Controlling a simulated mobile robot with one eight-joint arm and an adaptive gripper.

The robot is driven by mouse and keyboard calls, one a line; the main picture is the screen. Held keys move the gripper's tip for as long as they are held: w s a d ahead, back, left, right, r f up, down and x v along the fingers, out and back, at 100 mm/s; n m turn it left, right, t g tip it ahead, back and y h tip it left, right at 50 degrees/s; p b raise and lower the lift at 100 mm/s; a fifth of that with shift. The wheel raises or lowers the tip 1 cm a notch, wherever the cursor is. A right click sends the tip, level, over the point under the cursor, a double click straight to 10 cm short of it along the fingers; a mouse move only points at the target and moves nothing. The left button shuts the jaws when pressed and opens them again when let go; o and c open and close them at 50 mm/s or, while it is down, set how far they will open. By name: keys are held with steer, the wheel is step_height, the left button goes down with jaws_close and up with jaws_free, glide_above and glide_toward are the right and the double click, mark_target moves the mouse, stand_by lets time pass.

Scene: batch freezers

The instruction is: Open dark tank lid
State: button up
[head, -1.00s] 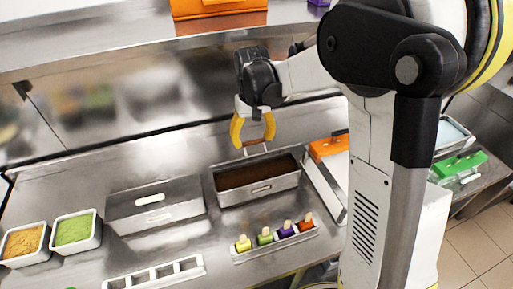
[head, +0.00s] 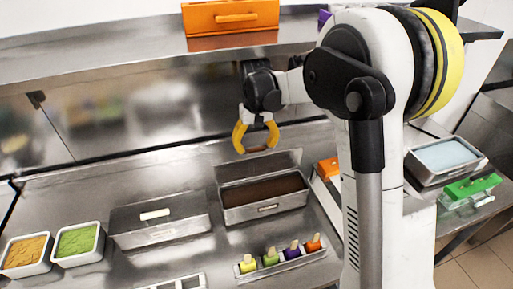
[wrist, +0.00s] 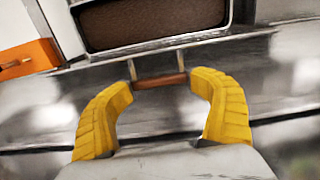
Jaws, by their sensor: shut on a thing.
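The dark tank (head: 232,212) is a steel box on the counter, showing dark brown contents; its front edge has a small handle. Its metal lid (head: 232,172) stands raised along the tank's back edge. My gripper (head: 257,149) is above the lid's upper edge, with its yellow fingers closed around the lid's handle. In the wrist view, my gripper (wrist: 160,80) has a fingertip at each end of the brown handle bar (wrist: 160,81), which sits on two thin posts. The brown contents (wrist: 150,20) show at the top of that view.
A closed steel tank (head: 165,235) with a white handle stands left of the dark tank. Tubs with green (head: 77,240) and tan (head: 24,250) contents stand farther left. A tray of colored popsicles (head: 282,265) lies in front. An orange box (head: 235,18) sits on the shelf above.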

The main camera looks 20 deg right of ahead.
steer(key=shift+f, duration=0.15)
steer(key=o, duration=1.4)
steer(key=shift+w, duration=0.1)
